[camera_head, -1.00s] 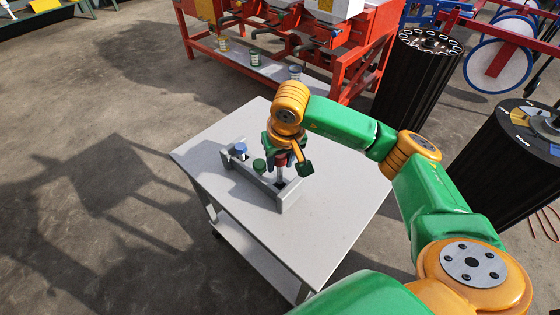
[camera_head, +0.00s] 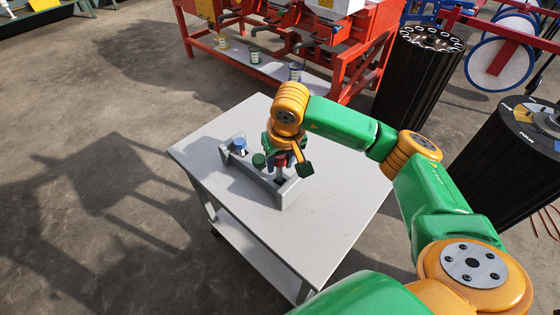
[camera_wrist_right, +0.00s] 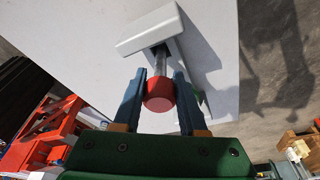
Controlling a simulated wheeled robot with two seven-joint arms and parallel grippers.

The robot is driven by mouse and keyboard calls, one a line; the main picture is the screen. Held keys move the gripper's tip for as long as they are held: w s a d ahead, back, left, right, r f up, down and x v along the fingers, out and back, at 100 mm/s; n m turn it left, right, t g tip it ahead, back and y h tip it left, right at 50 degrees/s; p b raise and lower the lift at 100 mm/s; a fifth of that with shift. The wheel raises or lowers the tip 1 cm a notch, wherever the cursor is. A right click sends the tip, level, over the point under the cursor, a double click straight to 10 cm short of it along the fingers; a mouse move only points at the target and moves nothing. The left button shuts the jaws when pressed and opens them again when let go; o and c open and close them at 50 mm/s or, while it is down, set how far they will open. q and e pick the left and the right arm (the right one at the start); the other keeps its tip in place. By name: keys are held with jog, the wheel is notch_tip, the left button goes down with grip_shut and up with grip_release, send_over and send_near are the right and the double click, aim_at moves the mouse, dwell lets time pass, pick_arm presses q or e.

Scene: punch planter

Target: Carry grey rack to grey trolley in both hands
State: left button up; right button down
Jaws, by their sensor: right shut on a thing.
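The grey rack (camera_head: 288,193) sits on the top of the grey trolley (camera_head: 328,222). A blue-topped piece (camera_head: 239,142) and a green-topped piece (camera_head: 259,160) stand in it. My right gripper (camera_head: 280,163) is over the rack's near right end, shut on a red-topped punch. In the right wrist view the red knob (camera_wrist_right: 159,95) is between the two fingers (camera_wrist_right: 156,98), and its metal shaft runs down to the rack (camera_wrist_right: 150,30). I cannot tell how deep the shaft sits. My left gripper is out of view.
A red bench (camera_head: 345,70) with several small cups on its lower shelf stands behind the trolley. Black ribbed cylinders (camera_head: 415,85) stand to the right. The trolley top is clear around the rack, and the floor at the left is open.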

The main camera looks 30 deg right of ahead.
aim_at(282, 160)
jog(key=shift+f+b, duration=1.35)
jog(key=shift+f, duration=0.15)
jog(key=shift+c, duration=1.9)
grip_release()
jog(key=v, duration=0.7)
jog(key=shift+r, duration=0.1)
